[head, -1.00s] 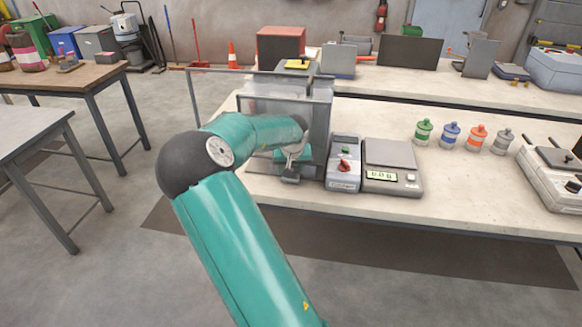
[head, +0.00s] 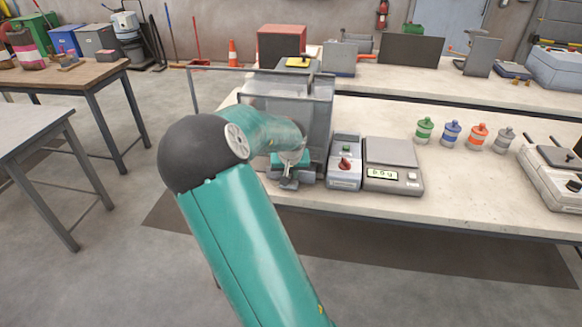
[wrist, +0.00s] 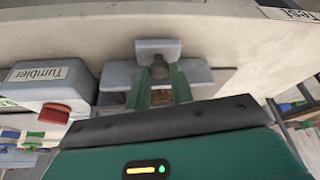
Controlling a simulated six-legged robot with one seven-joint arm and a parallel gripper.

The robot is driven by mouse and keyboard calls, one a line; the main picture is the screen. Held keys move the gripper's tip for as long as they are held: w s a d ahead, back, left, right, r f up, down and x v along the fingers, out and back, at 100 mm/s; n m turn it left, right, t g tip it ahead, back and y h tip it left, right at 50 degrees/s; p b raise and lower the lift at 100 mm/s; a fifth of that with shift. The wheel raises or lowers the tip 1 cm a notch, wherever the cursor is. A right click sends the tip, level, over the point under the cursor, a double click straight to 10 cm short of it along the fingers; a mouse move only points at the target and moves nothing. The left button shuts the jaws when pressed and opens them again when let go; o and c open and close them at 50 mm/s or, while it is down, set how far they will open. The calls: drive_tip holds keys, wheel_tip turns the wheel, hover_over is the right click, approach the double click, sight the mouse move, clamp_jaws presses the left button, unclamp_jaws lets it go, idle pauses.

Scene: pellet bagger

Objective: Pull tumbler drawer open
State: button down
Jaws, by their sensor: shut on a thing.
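The tumbler (head: 258,88) is a grey machine with clear panels at the left end of the bench. My gripper (head: 291,175) is low at its front, and my arm hides much of that front. In the wrist view, the green fingers of my gripper (wrist: 160,88) are on either side of a dark knob (wrist: 159,68) and shut on it. The knob is on a grey drawer front (wrist: 157,47). How far the drawer is out cannot be told clearly.
A control box labelled Tumbler (wrist: 50,85) with a red knob (wrist: 56,112) stands beside the gripper. A scale (head: 392,168) stands to its right. Several coloured bottles (head: 451,133) are farther right. The floor in front of the bench is clear.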

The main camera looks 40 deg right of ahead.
drive_tip(key=s+a, duration=0.7)
drive_tip(key=a, duration=0.2)
drive_tip(key=shift+s+a, duration=0.15)
drive_tip(key=shift+a, duration=0.1)
drive_tip(key=c, duration=1.2)
unclamp_jaws()
drive_tip(key=v, duration=1.3)
drive_tip(key=shift+r, duration=0.4)
drive_tip(key=shift+s+a, duration=0.1)
